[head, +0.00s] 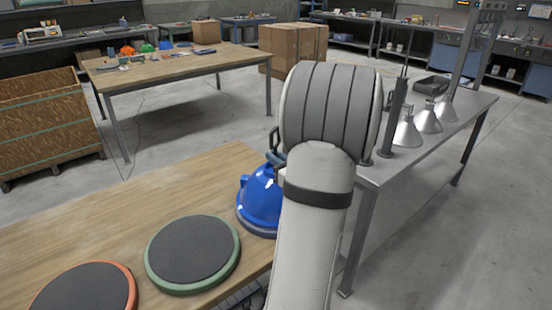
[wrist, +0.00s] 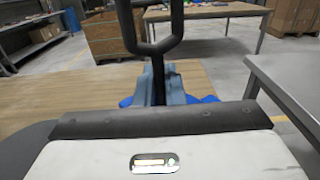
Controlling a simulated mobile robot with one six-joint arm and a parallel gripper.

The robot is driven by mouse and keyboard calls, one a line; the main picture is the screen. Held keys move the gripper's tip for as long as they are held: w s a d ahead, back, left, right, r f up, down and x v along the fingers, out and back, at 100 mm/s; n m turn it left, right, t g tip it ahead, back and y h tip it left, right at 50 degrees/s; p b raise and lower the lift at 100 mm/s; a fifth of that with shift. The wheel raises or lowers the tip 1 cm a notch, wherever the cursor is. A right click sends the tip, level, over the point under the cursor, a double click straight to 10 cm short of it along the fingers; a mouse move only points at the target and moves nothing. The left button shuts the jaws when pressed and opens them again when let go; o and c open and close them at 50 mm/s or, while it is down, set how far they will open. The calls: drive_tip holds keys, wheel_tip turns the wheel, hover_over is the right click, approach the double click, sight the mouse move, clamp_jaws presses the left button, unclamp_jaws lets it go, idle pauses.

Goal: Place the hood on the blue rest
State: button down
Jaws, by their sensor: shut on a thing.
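A blue dome-shaped hood (head: 259,197) is at the right end of the wooden table, partly hidden behind my arm. A darker blue rim shows below it; I cannot tell whether this is the hood's own rim or the edge of the blue rest. My gripper (wrist: 158,88) is shut on the hood's dark stem, whose open loop (wrist: 154,48) rises above the fingers. Bits of blue (wrist: 207,98) show on both sides below the fingers in the wrist view. In the head view, my arm covers most of the gripper.
A green-rimmed round rest (head: 192,252) and an orange-rimmed one (head: 85,290) lie empty to the left on the wooden table (head: 120,205). A grey metal table (head: 440,138) on the right carries several silver cone-shaped lamps (head: 407,131) and dark posts. A gap separates the tables.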

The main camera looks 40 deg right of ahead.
drive_tip(key=shift+r, duration=0.15)
drive_tip(key=c, duration=1.5)
unclamp_jaws()
